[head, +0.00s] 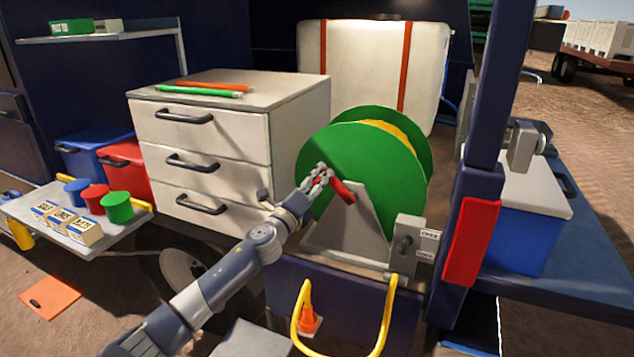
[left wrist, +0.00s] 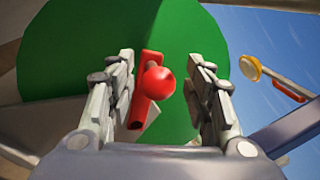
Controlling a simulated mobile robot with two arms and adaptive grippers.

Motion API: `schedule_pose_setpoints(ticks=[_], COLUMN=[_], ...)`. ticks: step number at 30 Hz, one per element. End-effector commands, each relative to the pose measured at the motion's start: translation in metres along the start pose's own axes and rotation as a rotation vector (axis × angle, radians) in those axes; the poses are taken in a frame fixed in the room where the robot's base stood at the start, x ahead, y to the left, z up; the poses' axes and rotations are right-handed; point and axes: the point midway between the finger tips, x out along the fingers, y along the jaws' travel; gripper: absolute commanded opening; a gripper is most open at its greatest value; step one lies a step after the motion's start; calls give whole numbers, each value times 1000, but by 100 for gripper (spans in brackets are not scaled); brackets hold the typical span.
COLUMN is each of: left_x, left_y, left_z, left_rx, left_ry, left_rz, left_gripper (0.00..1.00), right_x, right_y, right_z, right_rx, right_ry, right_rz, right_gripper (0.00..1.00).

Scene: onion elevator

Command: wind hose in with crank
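The hose reel is a green drum (head: 372,160) with a yellow hose (head: 398,135) wound between its discs, on a grey stand (head: 350,228). A red crank (head: 343,191) sits on its near face. My left gripper (head: 318,176) is at the crank. In the left wrist view the crank's round red knob (left wrist: 158,82) stands between my two open fingers (left wrist: 165,100), with a gap on either side. A yellow hose loop (head: 347,350) hangs below the stand. My right gripper is not in view.
A grey box with a lever (head: 404,243) and small labels stands right of the reel. A white drawer cabinet (head: 225,140) is to the left. A blue post with a red panel (head: 470,243) is to the right.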

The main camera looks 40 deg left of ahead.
Motion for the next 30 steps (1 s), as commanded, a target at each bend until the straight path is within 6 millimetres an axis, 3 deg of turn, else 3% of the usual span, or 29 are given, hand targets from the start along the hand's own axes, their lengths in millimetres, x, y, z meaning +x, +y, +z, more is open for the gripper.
schedule_pose_setpoints(ticks=[8, 30], left_x=[-10, -111], left_y=[2, 1], left_z=[-1, -1], left_rx=[0, -1], left_ry=[1, 2], left_rz=[2, 1], left_gripper=[47, 47], right_x=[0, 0], right_y=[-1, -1], right_z=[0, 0], right_rx=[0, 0], right_ry=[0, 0], right_rz=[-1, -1], right_gripper=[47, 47])
